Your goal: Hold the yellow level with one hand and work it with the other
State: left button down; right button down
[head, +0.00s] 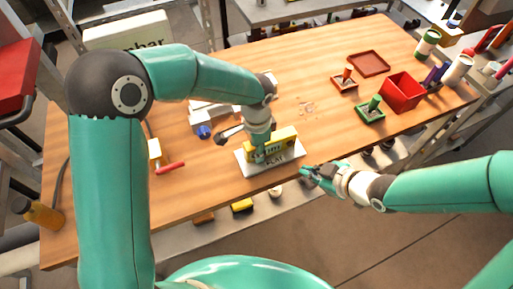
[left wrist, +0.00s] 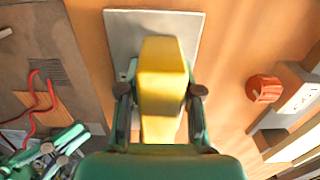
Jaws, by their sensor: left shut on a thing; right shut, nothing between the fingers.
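The yellow level (head: 284,137) lies along a pale grey plate (head: 290,157) near the front edge of the wooden table. My left gripper (head: 259,156) reaches down over the plate and is shut on the level. In the left wrist view the level (left wrist: 163,85) stands between the two fingers (left wrist: 160,95), with the plate (left wrist: 125,35) under it. Whether the level touches the plate is hard to tell. My right gripper (head: 308,173) is shut and empty, just off the table's front edge, to the right of the plate and apart from the level. It also shows at the lower left of the left wrist view.
A red open box (head: 402,92), a flat red tray (head: 369,63) and small red and green trays (head: 370,110) are at the table's right. A red-handled tool (head: 170,168) and a blue knob (head: 204,132) are at the left. The table's middle right is clear.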

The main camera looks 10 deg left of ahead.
pick_arm(q)
jog(key=c, duration=0.7)
grip_release()
notch_tip(320, 180, up, 11)
jog(key=shift+r, duration=0.45)
